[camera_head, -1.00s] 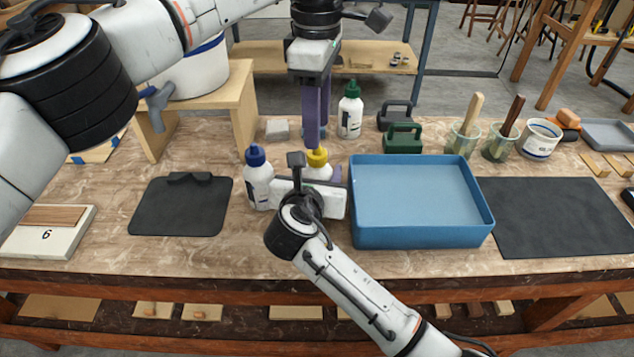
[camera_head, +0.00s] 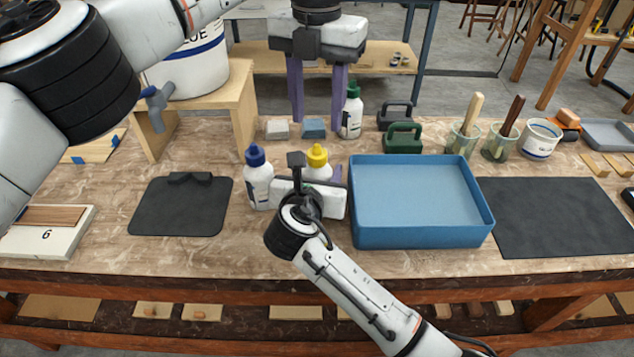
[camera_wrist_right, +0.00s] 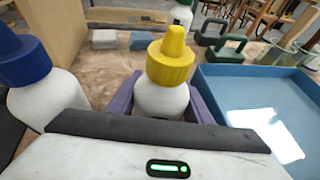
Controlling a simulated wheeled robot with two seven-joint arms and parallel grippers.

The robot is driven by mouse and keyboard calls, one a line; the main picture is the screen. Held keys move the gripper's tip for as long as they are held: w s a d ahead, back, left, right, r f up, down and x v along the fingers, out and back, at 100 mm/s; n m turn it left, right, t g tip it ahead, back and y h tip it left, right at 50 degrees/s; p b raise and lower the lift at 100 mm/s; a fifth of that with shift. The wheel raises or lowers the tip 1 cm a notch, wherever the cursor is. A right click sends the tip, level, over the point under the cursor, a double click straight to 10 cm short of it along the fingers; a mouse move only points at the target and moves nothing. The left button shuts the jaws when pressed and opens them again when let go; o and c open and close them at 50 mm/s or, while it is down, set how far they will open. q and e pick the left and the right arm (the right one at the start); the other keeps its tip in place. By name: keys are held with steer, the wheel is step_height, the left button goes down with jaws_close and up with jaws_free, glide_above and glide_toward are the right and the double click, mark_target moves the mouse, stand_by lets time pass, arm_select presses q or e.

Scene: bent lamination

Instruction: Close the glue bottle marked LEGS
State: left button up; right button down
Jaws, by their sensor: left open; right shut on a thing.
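Three white glue bottles stand on the bench: one with a yellow cap (camera_head: 317,158), one with a blue cap (camera_head: 256,170) and one with a green cap (camera_head: 352,112). I cannot read LEGS on any of them. My right gripper (camera_wrist_right: 163,112) is shut around the body of the yellow-capped bottle (camera_wrist_right: 163,92), which stands upright with its cap seated on top. My right wrist hides its lower part in the head view. My left gripper (camera_head: 318,116) is open and empty, above and behind the yellow cap, its two purple fingers pointing down and spread apart.
A blue tray (camera_head: 420,238) is close to the right of my right gripper. Grey (camera_head: 277,129) and blue-grey (camera_head: 314,128) blocks lie behind the bottles. A glue bucket (camera_head: 190,65) stands on a wooden stand at left. A dark mat (camera_head: 560,215) lies at right.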

mark_target(317, 145)
arm_select(q)
steer(key=shift+f, duration=4.05)
jaws_close()
steer(key=shift+o, duration=0.8)
jaws_free()
